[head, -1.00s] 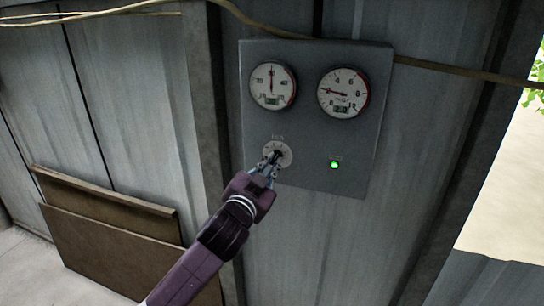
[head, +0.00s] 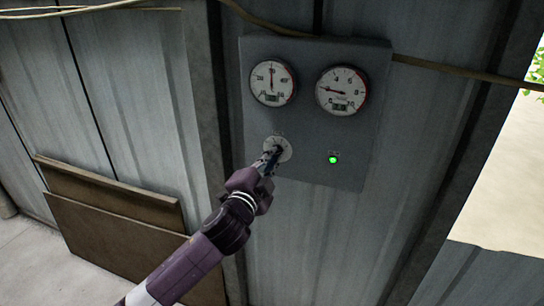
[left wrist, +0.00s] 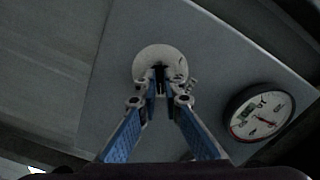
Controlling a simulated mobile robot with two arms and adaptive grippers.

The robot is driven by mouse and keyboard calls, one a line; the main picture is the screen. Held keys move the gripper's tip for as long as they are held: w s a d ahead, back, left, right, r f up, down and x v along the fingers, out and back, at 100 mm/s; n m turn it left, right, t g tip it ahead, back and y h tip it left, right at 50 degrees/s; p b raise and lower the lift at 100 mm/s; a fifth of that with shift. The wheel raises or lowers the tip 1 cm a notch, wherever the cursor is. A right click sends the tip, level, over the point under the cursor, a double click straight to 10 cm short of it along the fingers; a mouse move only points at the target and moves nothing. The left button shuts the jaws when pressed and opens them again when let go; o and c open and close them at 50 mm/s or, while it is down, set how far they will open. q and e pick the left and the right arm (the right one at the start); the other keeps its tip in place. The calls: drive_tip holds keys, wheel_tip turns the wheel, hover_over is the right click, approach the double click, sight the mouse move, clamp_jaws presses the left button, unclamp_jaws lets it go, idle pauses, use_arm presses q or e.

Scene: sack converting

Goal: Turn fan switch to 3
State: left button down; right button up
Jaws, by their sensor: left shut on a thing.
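The fan switch (head: 278,148) is a dark knob on a round pale dial at the lower left of a grey panel (head: 305,175). My left gripper (head: 270,158) is at the switch, its fingers closed together on the knob. In the left wrist view the pale dial (left wrist: 160,62) shows behind the fingertips (left wrist: 160,82), which pinch the dark knob in front of it. The fingers hide most of the knob, and the dial's markings are too small to read. My right gripper is not in view.
Two round gauges (head: 273,83) (head: 342,90) sit above the switch. A lit green lamp (head: 333,160) is to its right. A cable (head: 465,73) runs across the wall above. Brown boards (head: 115,235) lean against the wall at lower left.

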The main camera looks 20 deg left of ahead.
use_arm(q)
drive_tip(key=shift+f, duration=0.15)
drive_tip(key=c, duration=2.1)
unclamp_jaws()
drive_tip(key=s, duration=1.2)
drive_tip(key=shift+a, duration=0.25)
drive_tip(key=shift+w, duration=0.1)
